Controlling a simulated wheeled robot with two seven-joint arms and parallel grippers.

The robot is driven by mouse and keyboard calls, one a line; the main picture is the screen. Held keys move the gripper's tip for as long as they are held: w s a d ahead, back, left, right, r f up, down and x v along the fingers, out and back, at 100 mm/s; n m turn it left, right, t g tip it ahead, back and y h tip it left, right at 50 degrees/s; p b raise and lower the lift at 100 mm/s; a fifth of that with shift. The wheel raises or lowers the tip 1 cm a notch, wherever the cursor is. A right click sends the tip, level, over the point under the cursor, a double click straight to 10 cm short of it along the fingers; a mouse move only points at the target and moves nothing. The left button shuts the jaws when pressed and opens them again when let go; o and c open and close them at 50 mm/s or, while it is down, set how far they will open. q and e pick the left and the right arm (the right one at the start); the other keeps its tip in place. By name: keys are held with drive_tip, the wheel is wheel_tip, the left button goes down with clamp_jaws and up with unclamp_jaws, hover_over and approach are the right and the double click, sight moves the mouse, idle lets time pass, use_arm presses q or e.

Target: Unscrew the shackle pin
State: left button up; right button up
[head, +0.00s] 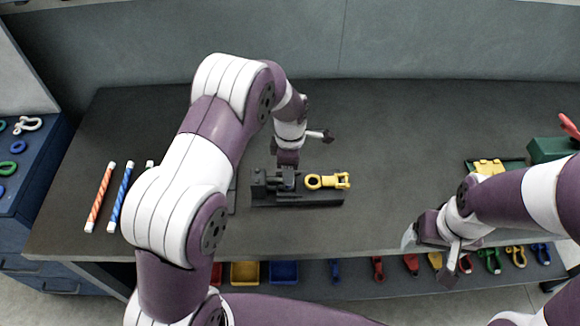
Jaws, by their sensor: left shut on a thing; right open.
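A yellow shackle-like fitting (341,181) with a ring at its left end lies on a dark fixture (300,200) in the middle of the bench. A dark clamp-like block (260,184) stands at the fixture's left end. My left gripper (288,171) points down at this block, just left of the yellow ring. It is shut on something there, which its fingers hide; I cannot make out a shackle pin. My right gripper (430,256) is open and empty at the bench's front edge, right of and apart from the fixture.
Orange-striped (100,198) and blue-striped (121,197) rods lie at the bench's left. A dark green tray (512,163) with a yellow piece (488,167) and a green box (551,150) are at the right. Bins and coloured shackles line a lower front shelf. The bench's back is clear.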

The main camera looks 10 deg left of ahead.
use_arm(q)
drive_tip(key=n, duration=0.4)
drive_tip(key=shift+s+f, duration=0.15)
drive_tip(key=shift+f, duration=0.15)
drive_tip(key=shift+n, duration=2.1)
drive_tip(key=o, duration=1.1)
drive_tip(key=shift+a, duration=0.1)
drive_tip(key=shift+c, duration=0.2)
drive_tip(key=shift+w+r, duration=0.1)
drive_tip(key=shift+w, duration=0.1)
